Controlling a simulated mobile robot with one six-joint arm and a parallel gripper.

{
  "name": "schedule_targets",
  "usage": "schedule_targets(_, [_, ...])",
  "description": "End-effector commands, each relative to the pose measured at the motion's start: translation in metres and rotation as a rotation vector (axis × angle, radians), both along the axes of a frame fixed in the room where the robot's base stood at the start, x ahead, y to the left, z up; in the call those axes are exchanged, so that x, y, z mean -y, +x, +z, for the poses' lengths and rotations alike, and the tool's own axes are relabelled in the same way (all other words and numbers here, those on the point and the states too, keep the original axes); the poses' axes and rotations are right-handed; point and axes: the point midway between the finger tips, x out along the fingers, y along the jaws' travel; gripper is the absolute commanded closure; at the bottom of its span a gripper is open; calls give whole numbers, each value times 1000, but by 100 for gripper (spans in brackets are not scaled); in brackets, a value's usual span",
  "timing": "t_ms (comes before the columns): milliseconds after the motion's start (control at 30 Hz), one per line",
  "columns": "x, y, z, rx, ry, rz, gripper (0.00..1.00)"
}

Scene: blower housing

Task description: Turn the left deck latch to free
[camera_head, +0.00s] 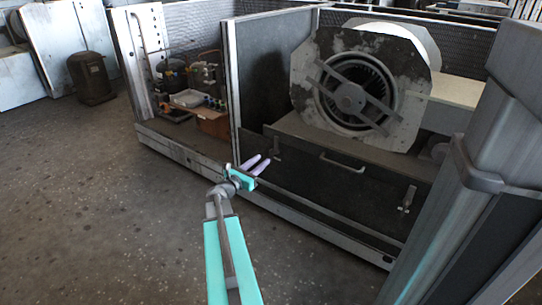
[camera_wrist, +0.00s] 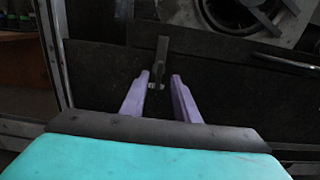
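The left deck latch (camera_head: 276,147) is a small grey lever on the dark lower panel, left of the panel's bar handle. In the wrist view the latch (camera_wrist: 162,58) stands roughly upright, with a small bright fitting at its lower end. My gripper (camera_head: 261,163) has purple fingers and is just in front of and below the latch in the head view. In the wrist view the gripper (camera_wrist: 161,76) is open, and the latch's lower end shows between the fingertips. I cannot tell whether either finger touches it.
A bar handle (camera_head: 342,166) is mid-panel, and a second latch (camera_head: 407,199) is at its right. The blower (camera_head: 350,90) sits above the panel. An upright divider (camera_head: 233,85) stands left of the latch. The floor at left (camera_head: 70,190) is clear.

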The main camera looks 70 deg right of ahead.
Motion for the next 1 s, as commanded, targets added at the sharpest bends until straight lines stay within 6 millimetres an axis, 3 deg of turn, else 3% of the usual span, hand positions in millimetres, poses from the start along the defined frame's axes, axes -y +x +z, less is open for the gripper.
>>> schedule_targets(500, [69, -17, -2, 0, -1, -1, 72])
schedule_targets(1000, [81, -21, 0, 0, 0, 1, 72])
